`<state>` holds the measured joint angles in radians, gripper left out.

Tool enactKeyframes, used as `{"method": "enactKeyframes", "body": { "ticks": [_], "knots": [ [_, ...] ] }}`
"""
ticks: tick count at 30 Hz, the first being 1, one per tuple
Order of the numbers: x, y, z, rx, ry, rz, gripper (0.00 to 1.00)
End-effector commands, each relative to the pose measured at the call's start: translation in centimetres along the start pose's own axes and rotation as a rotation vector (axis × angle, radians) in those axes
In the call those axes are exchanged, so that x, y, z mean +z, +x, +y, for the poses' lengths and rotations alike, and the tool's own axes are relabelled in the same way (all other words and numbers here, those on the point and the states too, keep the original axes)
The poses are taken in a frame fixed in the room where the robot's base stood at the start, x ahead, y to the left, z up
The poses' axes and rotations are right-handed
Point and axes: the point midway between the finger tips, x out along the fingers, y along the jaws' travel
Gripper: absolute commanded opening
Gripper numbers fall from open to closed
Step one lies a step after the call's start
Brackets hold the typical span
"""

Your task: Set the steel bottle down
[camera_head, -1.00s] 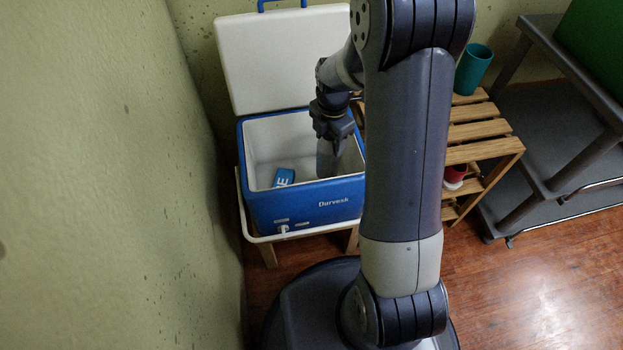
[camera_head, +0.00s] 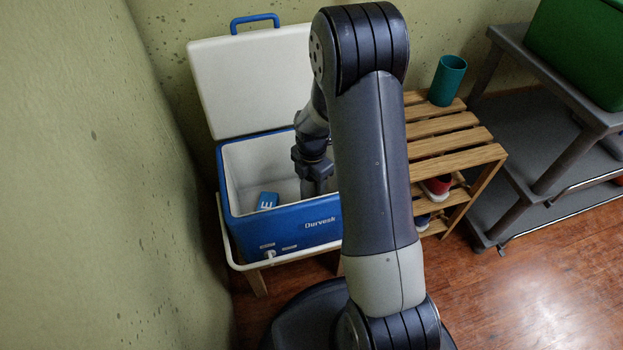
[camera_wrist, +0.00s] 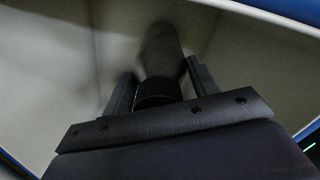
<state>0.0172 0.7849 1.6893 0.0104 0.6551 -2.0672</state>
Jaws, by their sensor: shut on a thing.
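The steel bottle (camera_wrist: 162,48) shows in the wrist view between the two fingers, dark and blurred, with a black ribbed collar or cap close to the palm. My gripper (camera_wrist: 160,76) is shut on it near that cap. In the head view my gripper (camera_head: 313,182) points down inside the open blue cooler (camera_head: 285,232). The bottle is mostly hidden there by my arm and the cooler's front wall. Pale cooler walls surround the bottle in the wrist view. I cannot tell whether its base touches the cooler floor.
The white lid (camera_head: 255,85) stands open behind. A slatted wooden rack (camera_head: 455,143) with a teal cup (camera_head: 447,80) stands right. A grey cart (camera_head: 530,125) is farther right. The wall is close on the left.

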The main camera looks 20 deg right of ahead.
Motion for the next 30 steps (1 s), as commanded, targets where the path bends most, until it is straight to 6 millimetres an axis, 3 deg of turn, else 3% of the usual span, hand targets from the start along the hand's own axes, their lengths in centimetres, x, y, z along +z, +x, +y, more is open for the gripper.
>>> {"method": "enactKeyframes", "body": {
  "ticks": [2,3,9,11,20,23,30],
  "knots": [
    [0.0,0.3,0.0,0.001,0.0,-0.001,0.0],
    [0.0,0.3,0.0,0.0,0.0,0.0,0.58],
    [0.0,0.3,0.0,0.0,0.0,0.0,0.74],
    [0.0,0.3,0.0,0.0,0.0,0.0,0.78],
    [0.0,-0.1,0.0,0.0,0.0,0.0,0.78],
    [0.0,-1.4,0.1,0.002,0.0,-0.001,0.78],
    [0.1,-6.7,0.1,0.004,0.0,-0.002,0.78]
  ]
}}
